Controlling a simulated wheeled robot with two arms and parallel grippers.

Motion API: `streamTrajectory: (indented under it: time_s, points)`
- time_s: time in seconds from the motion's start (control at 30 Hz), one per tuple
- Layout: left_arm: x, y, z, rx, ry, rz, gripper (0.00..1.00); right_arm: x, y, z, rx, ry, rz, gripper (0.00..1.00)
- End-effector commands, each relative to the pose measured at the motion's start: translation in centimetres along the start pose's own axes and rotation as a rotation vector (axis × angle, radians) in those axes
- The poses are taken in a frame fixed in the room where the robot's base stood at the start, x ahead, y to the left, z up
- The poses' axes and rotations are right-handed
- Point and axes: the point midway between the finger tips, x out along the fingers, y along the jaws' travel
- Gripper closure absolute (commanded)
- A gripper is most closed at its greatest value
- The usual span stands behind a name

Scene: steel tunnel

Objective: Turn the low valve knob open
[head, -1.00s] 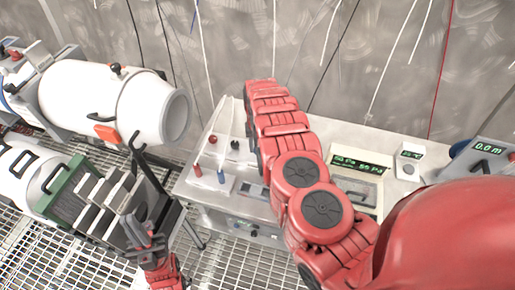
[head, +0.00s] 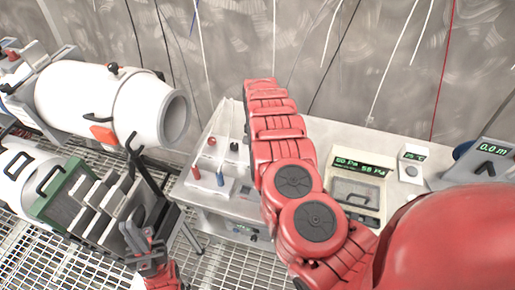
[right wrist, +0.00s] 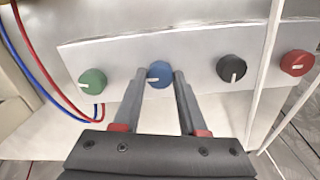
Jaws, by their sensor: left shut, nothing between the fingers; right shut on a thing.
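The right wrist view shows a pale panel (right wrist: 200,52) with a green knob (right wrist: 92,82), a blue knob (right wrist: 160,75), a black knob (right wrist: 232,68) and a red knob (right wrist: 297,63) in a row. No label tells which one is the low valve knob. My right gripper (right wrist: 160,83) has its two fingers on either side of the blue knob and is shut on it. The blue knob's white mark points to the lower left. In the head view my right arm hides this gripper and the blue knob. My left gripper (head: 150,254) is shut and empty at the lower left.
A bench with a green-lit display (head: 358,167) lies behind my right arm. Red and blue hoses (right wrist: 42,82) hang beside the panel. Metal grating covers the floor.

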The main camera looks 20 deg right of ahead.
Motion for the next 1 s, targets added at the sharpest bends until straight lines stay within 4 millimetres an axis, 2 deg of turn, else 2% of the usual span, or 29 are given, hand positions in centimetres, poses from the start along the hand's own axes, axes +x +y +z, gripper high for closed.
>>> streamTrajectory:
  time_s: [0.43, 0.47, 0.6, 0.63, 1.0]
  points:
    - [-0.03, 0.00, 0.01, 0.000, 0.000, 0.000, 1.00, 0.01, 0.00, 0.00, 0.011, 0.000, 0.000, 1.00]
    - [-0.03, 0.00, 0.00, 0.000, 0.000, 0.000, 1.00, 0.01, 0.00, 0.01, 0.011, 0.000, 0.000, 0.57]
    - [-0.03, 0.00, 0.00, 0.000, 0.000, 0.000, 1.00, 0.01, 0.00, -0.01, 0.010, 0.000, 0.000, 0.31]
    - [-0.03, 0.00, 0.01, 0.000, 0.000, 0.000, 1.00, 0.01, -0.01, -0.01, 0.010, 0.000, 0.000, 0.28]
    - [-0.13, 0.01, 0.02, 0.000, 0.000, 0.000, 1.00, -0.33, -0.02, -0.03, 0.010, 0.001, 0.000, 0.28]
